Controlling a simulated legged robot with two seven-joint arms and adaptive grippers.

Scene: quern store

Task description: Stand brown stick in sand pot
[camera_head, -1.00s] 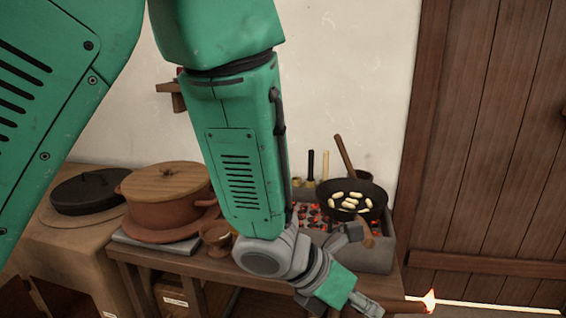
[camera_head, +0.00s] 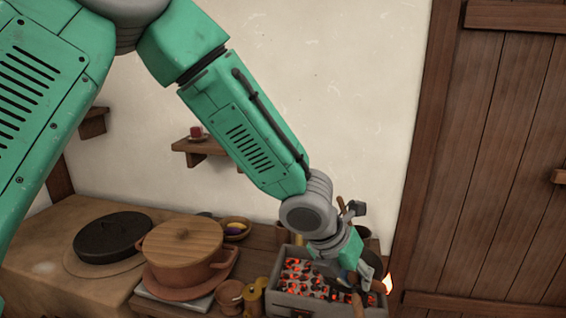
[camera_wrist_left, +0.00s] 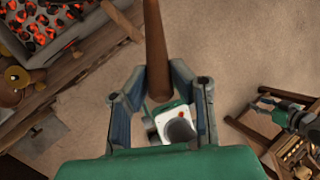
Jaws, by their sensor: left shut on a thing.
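My left gripper (camera_head: 345,275) is over the right part of the coal box in the head view. In the left wrist view the brown stick (camera_wrist_left: 155,35) lies between its fingers (camera_wrist_left: 159,75) and runs out past the top edge, so its far end is cut off. In the head view the gripper mostly hides the stick. A small flame (camera_head: 388,284) shows just right of the gripper; what it sits on is unclear. A brown pot (camera_head: 364,232) and a brown cup (camera_head: 283,234) stand behind the coals; I cannot tell whether either holds sand.
The box of glowing coals (camera_head: 285,302) is below the gripper, with a dark pan (camera_head: 373,263) at its right, partly hidden. A lidded clay pot (camera_head: 180,262), a small jug (camera_head: 253,296) and a black lid (camera_head: 112,236) stand left. A wooden door (camera_head: 500,180) is at right.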

